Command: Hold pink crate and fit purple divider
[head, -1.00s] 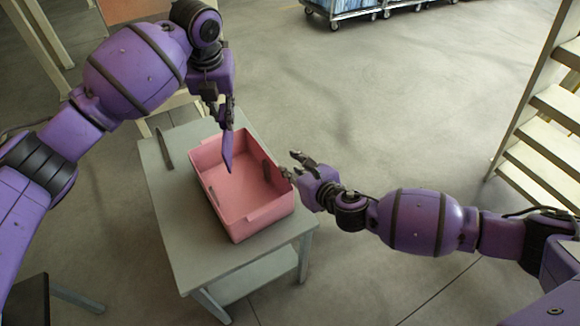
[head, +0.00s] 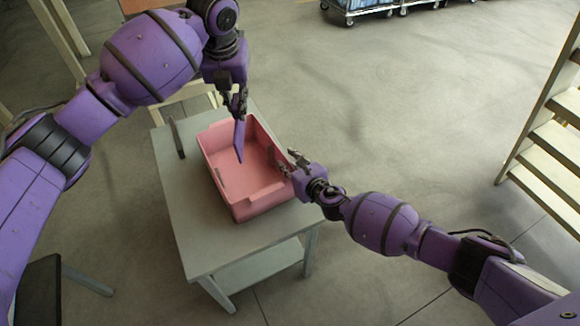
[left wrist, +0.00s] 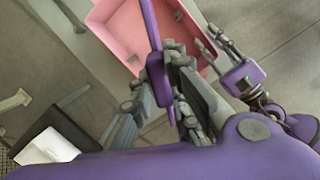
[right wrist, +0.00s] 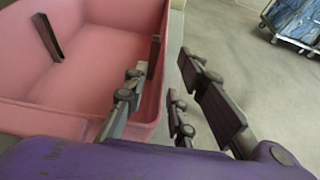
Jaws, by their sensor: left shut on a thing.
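The pink crate (head: 262,202) stands open-topped on a small grey table; it also shows in the right wrist view (right wrist: 75,85). Dark slotted strips (right wrist: 47,37) are on its inner walls. My left gripper (head: 237,108) is shut on the purple divider (head: 239,140), a thin flat panel hanging upright over the crate; it also shows in the left wrist view (left wrist: 151,22). Whether its lower end is below the rim, I cannot tell. My right gripper (head: 292,163) is open at the crate's right wall, with the wall's edge between its fingers in the right wrist view.
A dark stool (head: 42,290) is at lower left, pale steps (head: 550,150) at right.

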